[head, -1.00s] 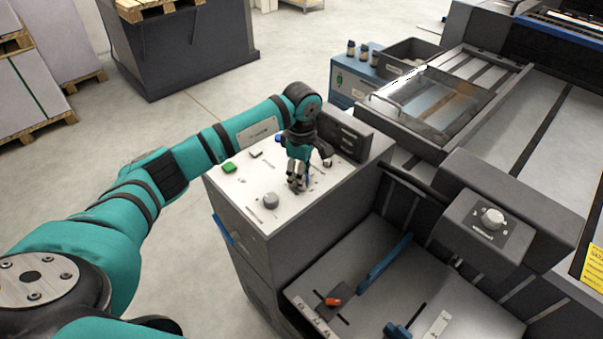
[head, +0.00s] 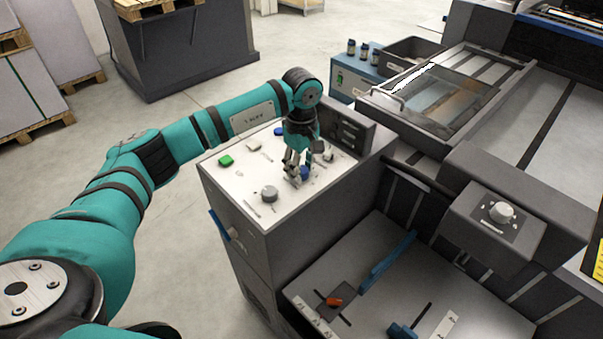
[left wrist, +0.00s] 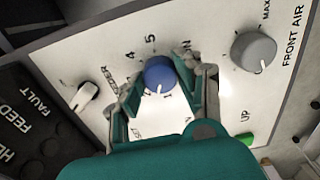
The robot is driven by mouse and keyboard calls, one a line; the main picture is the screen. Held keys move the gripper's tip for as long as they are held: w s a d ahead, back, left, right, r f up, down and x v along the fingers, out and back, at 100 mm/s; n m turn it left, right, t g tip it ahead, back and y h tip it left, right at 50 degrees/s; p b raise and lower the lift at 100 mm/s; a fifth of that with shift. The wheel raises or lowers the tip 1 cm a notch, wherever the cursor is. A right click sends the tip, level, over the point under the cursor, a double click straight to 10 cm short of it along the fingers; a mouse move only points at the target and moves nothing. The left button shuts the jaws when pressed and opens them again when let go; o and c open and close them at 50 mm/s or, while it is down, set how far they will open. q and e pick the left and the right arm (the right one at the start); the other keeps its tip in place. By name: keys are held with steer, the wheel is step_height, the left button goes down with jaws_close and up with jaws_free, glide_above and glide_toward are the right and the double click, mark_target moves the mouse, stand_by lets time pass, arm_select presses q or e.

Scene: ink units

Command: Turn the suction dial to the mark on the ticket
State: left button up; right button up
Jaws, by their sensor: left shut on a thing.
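The blue dial (head: 305,173) sits on the white top panel (head: 240,183) of the grey control cabinet. In the left wrist view the dial (left wrist: 158,72) has a white pointer line toward the bottom of the picture, and the figures 4 and 5 are printed above it. Its label is mostly hidden by my fingers. My left gripper (head: 293,176) comes down from above; in the left wrist view its fingers (left wrist: 160,88) are closed on both sides of the dial. My right gripper is out of view. I cannot make out a ticket.
A grey FRONT AIR dial (left wrist: 254,51), a white feeder switch (left wrist: 86,97) and a green UP button (left wrist: 247,137) surround the blue dial. A white dial (head: 501,212) sits on a dark box at right.

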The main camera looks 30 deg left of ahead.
arm_select(q)
steer(key=shift+f+m+b, duration=0.1)
steer(key=shift+m+b, duration=0.75)
steer(key=shift+m, duration=0.35)
steer(key=shift+m+b, duration=0.6)
steer(key=shift+m, duration=0.4)
steer(key=shift+r, duration=0.2)
steer(key=o, duration=1.1)
steer(key=shift+o, duration=0.2)
step_height(320, 180, up, 12)
steer(key=shift+f, duration=0.1)
